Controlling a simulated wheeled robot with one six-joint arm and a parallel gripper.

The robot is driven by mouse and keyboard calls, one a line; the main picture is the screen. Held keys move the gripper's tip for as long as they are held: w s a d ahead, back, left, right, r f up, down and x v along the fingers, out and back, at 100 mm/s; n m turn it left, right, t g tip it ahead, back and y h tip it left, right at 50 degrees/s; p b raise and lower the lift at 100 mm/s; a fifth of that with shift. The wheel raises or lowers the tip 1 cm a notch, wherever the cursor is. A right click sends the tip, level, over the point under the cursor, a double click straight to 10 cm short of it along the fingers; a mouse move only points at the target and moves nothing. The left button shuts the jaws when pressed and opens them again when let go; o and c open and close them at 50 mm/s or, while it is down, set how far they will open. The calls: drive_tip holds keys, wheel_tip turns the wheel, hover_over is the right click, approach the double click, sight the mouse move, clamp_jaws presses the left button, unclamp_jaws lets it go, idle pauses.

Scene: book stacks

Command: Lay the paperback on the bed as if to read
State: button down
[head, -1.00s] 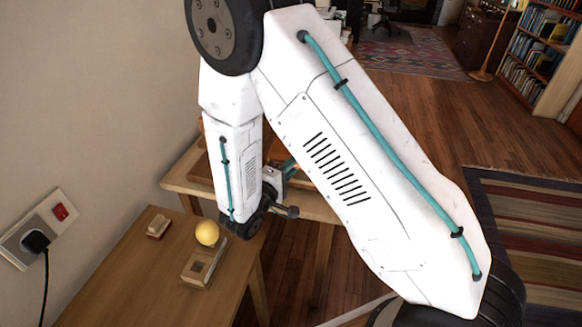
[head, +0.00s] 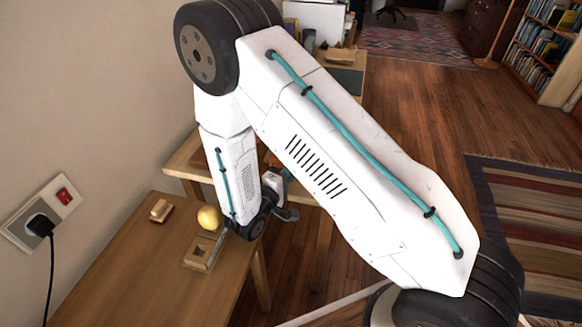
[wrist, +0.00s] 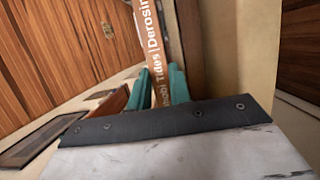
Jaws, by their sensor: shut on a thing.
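The paperback (wrist: 151,35) has an orange-brown spine with white lettering, seen in the wrist view. My gripper (wrist: 160,86) is shut on it, with a teal finger on each side. The book extends up toward the top edge of that view. In the head view my gripper (head: 287,178) shows only partly beside my forearm, and I cannot make out the book there. I cannot identify a bed in either view.
A wooden table (head: 130,275) at the lower left holds a yellow ball-like thing (head: 208,217), a brush (head: 160,210) and a small wooden holder (head: 204,249). A striped rug (head: 535,230) lies right. A bookcase (head: 545,45) stands far right. Open wooden floor lies between.

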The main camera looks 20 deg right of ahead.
drive_tip(key=shift+f, duration=0.3)
idle(0.5)
drive_tip(key=c, duration=1.2)
unclamp_jaws()
drive_tip(key=s+a, duration=0.4)
drive_tip(key=s, duration=0.1)
drive_tip(key=shift+s, duration=0.35)
clamp_jaws()
idle(0.4)
idle(0.5)
drive_tip(key=shift+s+d+r, duration=0.15)
drive_tip(key=shift+s+d, duration=0.25)
drive_tip(key=shift+d, duration=0.15)
